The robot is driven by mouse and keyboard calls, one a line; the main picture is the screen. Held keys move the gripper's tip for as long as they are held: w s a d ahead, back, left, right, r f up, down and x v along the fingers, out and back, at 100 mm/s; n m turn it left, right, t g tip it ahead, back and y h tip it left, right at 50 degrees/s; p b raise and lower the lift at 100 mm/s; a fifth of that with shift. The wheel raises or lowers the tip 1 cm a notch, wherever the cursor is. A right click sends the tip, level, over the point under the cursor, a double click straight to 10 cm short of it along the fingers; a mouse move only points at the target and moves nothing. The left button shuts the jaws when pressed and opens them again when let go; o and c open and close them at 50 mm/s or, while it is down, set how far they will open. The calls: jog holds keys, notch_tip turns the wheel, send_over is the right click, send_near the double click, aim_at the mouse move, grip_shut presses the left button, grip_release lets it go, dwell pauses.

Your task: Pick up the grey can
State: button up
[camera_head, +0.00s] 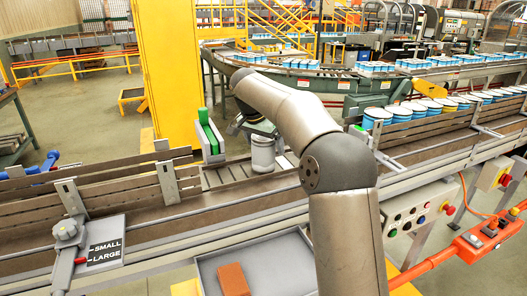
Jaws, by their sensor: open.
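The grey can (263,157) stands upright on the conveyor belt, in the middle of the picture. My arm reaches up from the bottom and bends over to the left above it. My gripper (259,129) is open, just above the top of the can and partly hidden by my arm. Whether its fingers touch the can, I cannot tell. The can's top is partly covered by the gripper.
Wooden side rails (110,192) line the conveyor. A green and grey bracket (210,138) stands just left of the can. Blue and white cans (376,117) crowd the belt at right. A grey tray (278,262) with a reddish-brown block (233,280) lies in front.

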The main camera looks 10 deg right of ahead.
jog(key=shift+w+d+f, duration=0.1)
jog(key=shift+w+f, duration=0.05)
jog(key=shift+f, duration=0.3)
jog(key=c, duration=1.1)
jog(key=shift+r, duration=0.1)
jog(key=shift+c, duration=0.2)
